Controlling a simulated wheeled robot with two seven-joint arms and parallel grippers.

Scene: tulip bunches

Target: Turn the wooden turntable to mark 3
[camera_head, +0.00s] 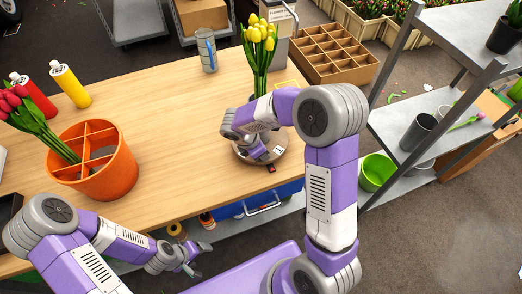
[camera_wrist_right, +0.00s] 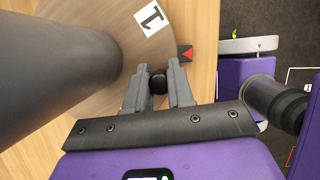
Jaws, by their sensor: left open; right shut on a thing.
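The wooden turntable (camera_head: 243,156) sits near the front edge of the table, partly hidden by my right arm. In the right wrist view its disc (camera_wrist_right: 112,14) shows a white label with the number 1 (camera_wrist_right: 150,18). A red pointer (camera_wrist_right: 185,53) lies on the table just beside the rim, close to label 1. Mark 3 is not in sight. My right gripper (camera_wrist_right: 158,84) is shut on a black knob (camera_wrist_right: 157,76) at the turntable's edge. My left gripper (camera_head: 186,262) is open and empty, in front of the table edge.
A dark cylinder (camera_wrist_right: 50,65) rises close to the right gripper. Yellow tulips (camera_head: 258,38) stand behind my right arm. An orange divided bucket (camera_head: 108,178) with red tulips is at left. A grey can (camera_head: 206,50) stands at the back. The table's middle is clear.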

